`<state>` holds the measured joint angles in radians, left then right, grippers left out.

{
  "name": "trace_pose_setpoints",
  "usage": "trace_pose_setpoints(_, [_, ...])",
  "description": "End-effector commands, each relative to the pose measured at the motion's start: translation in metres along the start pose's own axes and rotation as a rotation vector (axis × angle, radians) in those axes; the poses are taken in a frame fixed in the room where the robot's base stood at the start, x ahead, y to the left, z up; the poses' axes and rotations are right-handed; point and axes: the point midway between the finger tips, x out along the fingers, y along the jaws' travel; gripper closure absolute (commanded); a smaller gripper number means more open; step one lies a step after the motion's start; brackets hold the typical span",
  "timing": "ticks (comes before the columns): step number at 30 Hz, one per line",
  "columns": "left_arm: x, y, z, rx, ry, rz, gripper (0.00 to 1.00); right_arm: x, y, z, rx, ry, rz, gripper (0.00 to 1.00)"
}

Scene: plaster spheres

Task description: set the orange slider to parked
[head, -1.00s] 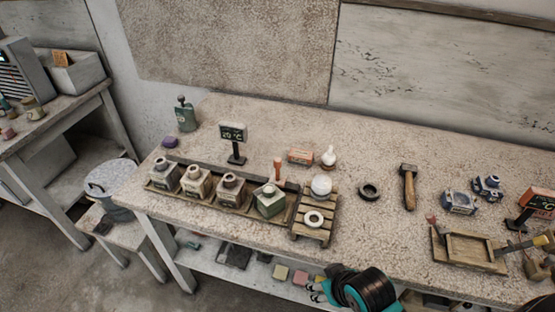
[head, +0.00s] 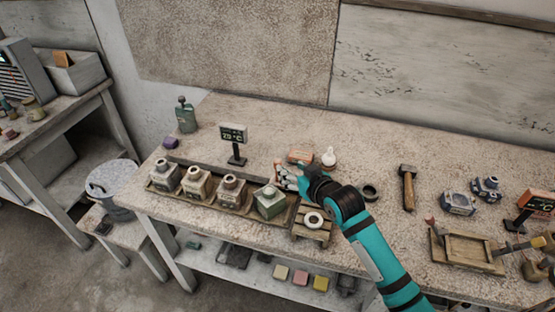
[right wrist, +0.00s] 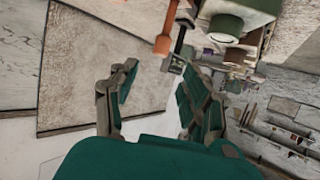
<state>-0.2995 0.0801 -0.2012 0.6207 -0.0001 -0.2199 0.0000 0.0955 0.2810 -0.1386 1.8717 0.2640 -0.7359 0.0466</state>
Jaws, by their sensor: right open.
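The orange slider (right wrist: 164,38) stands out as an orange handle in the right wrist view, ahead of my fingers and apart from them. In the head view it is mostly hidden by my right gripper (head: 284,177), at the right end of the dark rail (head: 213,172) behind the row of bottles. My right gripper also shows in the right wrist view (right wrist: 158,82), with its fingers spread and nothing between them. I cannot make out any parked mark. My left gripper is out of view.
Several bottles stand in a tray in front of the rail; the green-grey one (head: 271,203) is close to my right gripper. A small slatted rack with a white ring (head: 314,220) lies under my forearm. A display (head: 233,139) stands behind the rail.

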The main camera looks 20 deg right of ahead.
Motion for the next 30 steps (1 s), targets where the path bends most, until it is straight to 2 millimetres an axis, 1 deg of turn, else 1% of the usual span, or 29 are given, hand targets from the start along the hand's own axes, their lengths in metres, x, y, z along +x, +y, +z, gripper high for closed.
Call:
trace_pose_setpoints(1, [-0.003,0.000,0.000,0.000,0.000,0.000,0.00,0.011,-0.001,-0.002,0.002,-0.001,-0.001,0.52])
trace_pose_setpoints(3, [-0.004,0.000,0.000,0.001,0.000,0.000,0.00,0.025,-0.001,-0.001,0.002,-0.002,0.000,0.52])
trace_pose_setpoints(9, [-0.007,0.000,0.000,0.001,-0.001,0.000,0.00,0.061,-0.001,-0.001,0.001,-0.001,-0.001,0.52])
trace_pose_setpoints(15, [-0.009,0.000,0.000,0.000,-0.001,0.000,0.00,0.086,-0.001,0.000,0.001,-0.002,0.000,0.52])
trace_pose_setpoints(21, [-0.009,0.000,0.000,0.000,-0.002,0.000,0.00,0.096,-0.001,0.001,-0.001,-0.002,-0.001,0.52])
trace_pose_setpoints(29, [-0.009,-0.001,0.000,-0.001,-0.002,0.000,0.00,0.097,-0.001,0.001,-0.001,-0.002,-0.001,0.52])
trace_pose_setpoints(30, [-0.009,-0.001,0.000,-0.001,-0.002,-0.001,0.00,0.097,-0.001,0.001,-0.001,-0.002,0.000,0.56])
